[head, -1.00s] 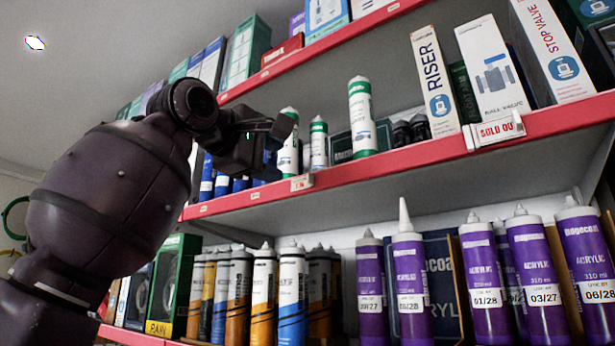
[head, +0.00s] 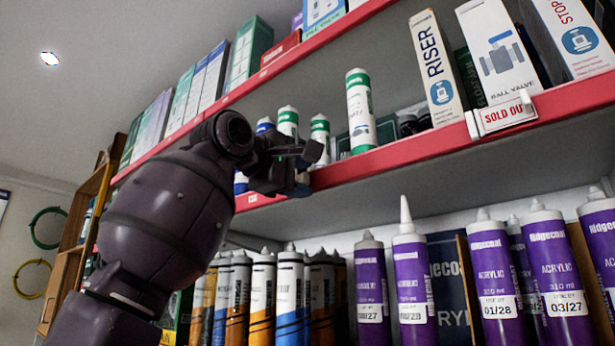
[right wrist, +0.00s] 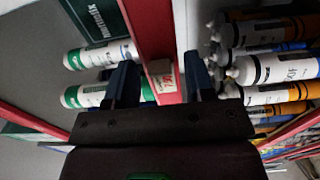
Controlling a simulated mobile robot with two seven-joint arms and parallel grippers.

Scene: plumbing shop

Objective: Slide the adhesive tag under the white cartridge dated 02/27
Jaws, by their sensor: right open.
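White cartridges with green bands stand on the middle shelf; the tallest (head: 361,112) is right of my gripper in the head view, with shorter ones (head: 320,133) beside it. I cannot read 02/27 on any of them. My right gripper (head: 304,171) is open at the red edge of that shelf. In the right wrist view its fingers (right wrist: 160,84) stand either side of the red edge, with the small pale adhesive tag (right wrist: 163,76) between them, not gripped. In the head view the tag is hidden behind the gripper. My left gripper is not in view.
Purple cartridges (head: 371,280) with dates such as 01/28 and 03/27 stand on the lower shelf, beside white, blue and orange ones (head: 290,295). A SOLD OUT tag (head: 502,114) hangs on the middle shelf edge. Boxes (head: 437,70) stand right on that shelf.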

